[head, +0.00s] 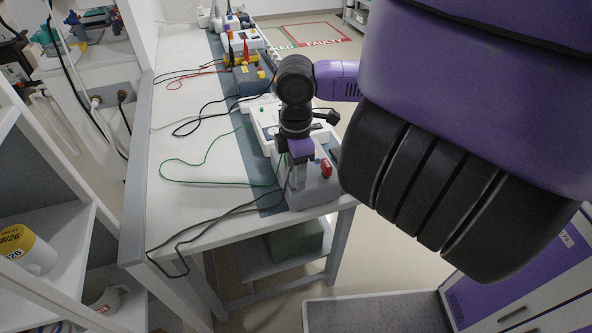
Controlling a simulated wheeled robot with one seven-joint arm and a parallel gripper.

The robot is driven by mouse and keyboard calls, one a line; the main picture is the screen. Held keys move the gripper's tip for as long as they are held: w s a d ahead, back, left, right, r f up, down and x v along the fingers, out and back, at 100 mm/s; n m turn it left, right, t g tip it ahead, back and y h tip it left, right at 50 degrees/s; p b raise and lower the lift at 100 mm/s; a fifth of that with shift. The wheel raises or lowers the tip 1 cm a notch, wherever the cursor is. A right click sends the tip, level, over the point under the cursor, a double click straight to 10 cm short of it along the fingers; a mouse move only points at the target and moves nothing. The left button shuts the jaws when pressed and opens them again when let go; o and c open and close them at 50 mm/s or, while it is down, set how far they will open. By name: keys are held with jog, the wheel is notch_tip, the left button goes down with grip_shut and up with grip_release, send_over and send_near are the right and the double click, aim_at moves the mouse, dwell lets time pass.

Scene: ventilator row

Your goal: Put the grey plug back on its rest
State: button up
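My gripper (298,176) points down over a grey unit (318,188) with a red knob (326,169) at the near right end of the bench. Its fingertips look close together, at or just in front of the unit's left part. I cannot tell whether they hold anything. The grey plug and its rest cannot be made out; both may be hidden by the gripper or too small to see. A green cable (205,163) also ends near the gripper.
More units stand along the bench's right side, among them a yellow-trimmed one (250,78). Black and red cables lie on the white bench top (172,128), whose left part is otherwise clear. A shelf with a yellow-labelled container (28,248) stands at left. My arm covers the right.

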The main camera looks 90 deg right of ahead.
jog(key=shift+o, duration=0.5)
notch_tip(320, 180, up, 8)
jog(key=shift+f, duration=0.1)
